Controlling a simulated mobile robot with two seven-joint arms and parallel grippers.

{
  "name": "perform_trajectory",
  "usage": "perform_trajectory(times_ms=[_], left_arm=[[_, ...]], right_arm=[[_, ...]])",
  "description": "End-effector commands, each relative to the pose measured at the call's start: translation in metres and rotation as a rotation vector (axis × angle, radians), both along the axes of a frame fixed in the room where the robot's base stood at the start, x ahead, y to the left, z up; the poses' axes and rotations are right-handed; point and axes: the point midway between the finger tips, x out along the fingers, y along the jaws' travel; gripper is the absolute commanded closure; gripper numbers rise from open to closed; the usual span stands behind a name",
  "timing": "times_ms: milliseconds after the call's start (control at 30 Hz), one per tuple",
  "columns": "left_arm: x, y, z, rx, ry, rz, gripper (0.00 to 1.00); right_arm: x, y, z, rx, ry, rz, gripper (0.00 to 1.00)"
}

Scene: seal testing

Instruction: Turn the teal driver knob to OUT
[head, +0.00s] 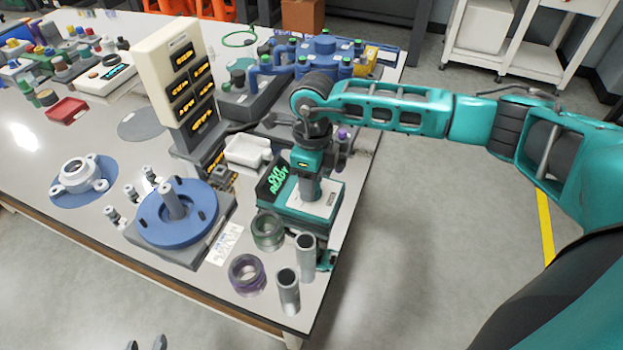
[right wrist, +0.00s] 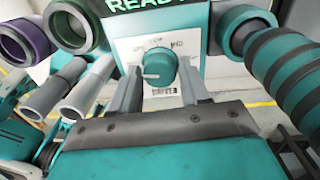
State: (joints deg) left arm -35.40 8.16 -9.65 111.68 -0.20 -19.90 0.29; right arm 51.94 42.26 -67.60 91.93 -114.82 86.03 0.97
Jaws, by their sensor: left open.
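The teal driver knob (right wrist: 156,66) sits on the white panel (right wrist: 122,45) of the driver box in the right wrist view. A pale pointer mark on it points toward the picture's left. The small labels around it are too blurred to read surely. My right gripper (right wrist: 160,80) is open, with one grey finger to each side of the knob; whether they touch it I cannot tell. In the head view my right gripper (head: 310,192) points down over the teal driver box (head: 296,212) and hides the knob. My left gripper (head: 146,344) is open and empty at the bottom edge.
A green READY display (head: 277,176) stands beside the driver box. Green (head: 268,230) and purple (head: 246,274) rings and two grey cylinders (head: 288,292) stand close by at the table's corner. A blue round fixture (head: 176,222) is left of them.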

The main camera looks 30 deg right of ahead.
Motion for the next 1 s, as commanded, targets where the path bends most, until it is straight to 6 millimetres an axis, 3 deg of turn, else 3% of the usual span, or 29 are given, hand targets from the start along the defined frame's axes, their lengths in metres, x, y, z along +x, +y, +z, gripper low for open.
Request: perform_trajectory(times_ms=[200, 533, 1000], left_arm=[[0.000, 0.000, 0.000, 0.000, -0.001, 0.000, 0.57], [-0.002, 0.001, 0.000, 0.001, 0.003, 0.000, 0.57], [-0.003, 0.004, 0.002, 0.006, -0.001, 0.005, 0.57]], right_arm=[[0.000, 0.000, 0.000, 0.000, 0.000, -0.001, 0.35], [0.001, 0.000, 0.008, 0.000, -0.001, -0.002, 0.35], [0.004, -0.003, 0.103, 0.001, -0.005, -0.002, 0.35]])
